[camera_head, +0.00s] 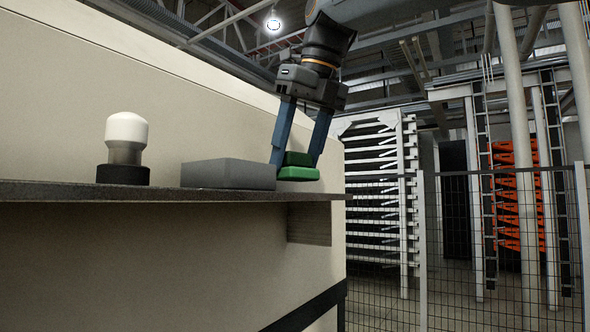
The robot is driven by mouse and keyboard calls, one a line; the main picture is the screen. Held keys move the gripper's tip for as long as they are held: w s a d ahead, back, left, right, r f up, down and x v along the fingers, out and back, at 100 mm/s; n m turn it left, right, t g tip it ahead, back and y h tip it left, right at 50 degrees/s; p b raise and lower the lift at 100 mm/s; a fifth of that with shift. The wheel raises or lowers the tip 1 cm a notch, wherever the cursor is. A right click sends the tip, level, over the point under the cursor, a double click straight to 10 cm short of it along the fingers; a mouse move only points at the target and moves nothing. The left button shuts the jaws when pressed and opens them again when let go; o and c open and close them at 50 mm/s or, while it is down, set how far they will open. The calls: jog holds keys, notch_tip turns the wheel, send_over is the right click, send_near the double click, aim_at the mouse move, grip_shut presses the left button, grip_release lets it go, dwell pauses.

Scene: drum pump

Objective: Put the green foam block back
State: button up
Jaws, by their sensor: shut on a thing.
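The green foam block (298,172) is at the right part of the dark shelf (150,192), close to its right end. My gripper (297,157) comes down from above and is shut on the green block, with one blue finger on each side. The block is at about shelf height; I cannot tell whether it touches the shelf. The left finger partly overlaps the right end of a grey block (228,174) in the picture.
A white-topped knob on a dark base (125,148) stands on the shelf at the left. A beige wall (80,80) rises behind the shelf. To the right are a wire fence (460,250), a white rack (372,190) and orange parts (510,195).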

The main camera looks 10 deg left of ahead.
jog(key=shift+f, duration=1.05)
jog(key=o, duration=0.9)
jog(key=shift+o, duration=0.2)
jog(key=v, duration=1.2)
